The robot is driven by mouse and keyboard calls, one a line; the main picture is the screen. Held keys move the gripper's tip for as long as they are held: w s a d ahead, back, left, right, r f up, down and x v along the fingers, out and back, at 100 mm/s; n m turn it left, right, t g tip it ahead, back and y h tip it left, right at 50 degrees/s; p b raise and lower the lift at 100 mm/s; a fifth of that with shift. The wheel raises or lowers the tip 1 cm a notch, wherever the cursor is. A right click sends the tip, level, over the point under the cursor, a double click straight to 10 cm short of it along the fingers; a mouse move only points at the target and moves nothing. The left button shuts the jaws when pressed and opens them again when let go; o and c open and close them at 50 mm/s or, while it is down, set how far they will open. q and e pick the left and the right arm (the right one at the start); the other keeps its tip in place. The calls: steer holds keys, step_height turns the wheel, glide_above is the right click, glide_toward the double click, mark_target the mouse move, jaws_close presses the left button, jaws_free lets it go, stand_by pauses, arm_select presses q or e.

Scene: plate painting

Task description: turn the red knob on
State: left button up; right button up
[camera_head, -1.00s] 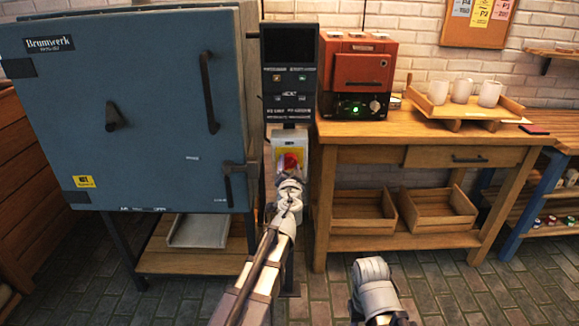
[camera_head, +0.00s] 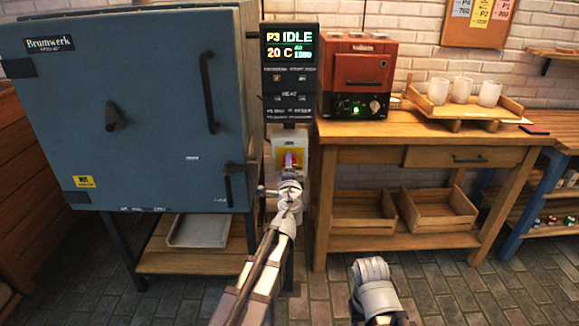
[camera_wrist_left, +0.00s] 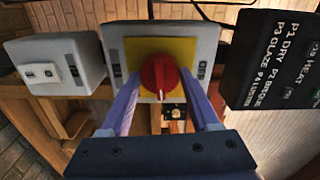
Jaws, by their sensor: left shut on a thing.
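The red knob (camera_head: 287,158) sits on a yellow plate on a pale switch box (camera_head: 302,152), below the kiln's control panel (camera_head: 290,75). The panel display is lit and reads "P3 IDLE" and "20 C". In the left wrist view the red knob (camera_wrist_left: 158,77) faces me with a pale pointer line across it. My left gripper (camera_head: 289,168) is at the knob, its two fingers on either side of it in the wrist view (camera_wrist_left: 160,88), shut on it.
The large blue kiln (camera_head: 130,120) stands left of the switch box, its door closed. A wooden workbench (camera_head: 420,128) to the right holds a small red oven (camera_head: 358,68) and a tray (camera_head: 510,103) with white mugs. Tiled floor (camera_head: 430,285) is clear in front.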

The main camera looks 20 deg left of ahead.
arm_select(q)
steer(key=shift+m, duration=0.6)
steer(key=o, duration=1.4)
steer(key=shift+c, duration=0.2)
steer(key=shift+s, duration=0.1)
steer(key=v, duration=0.7)
steer(key=shift+s, duration=0.3)
steer(key=shift+d+r, duration=0.1)
steer(key=shift+d, duration=0.05)
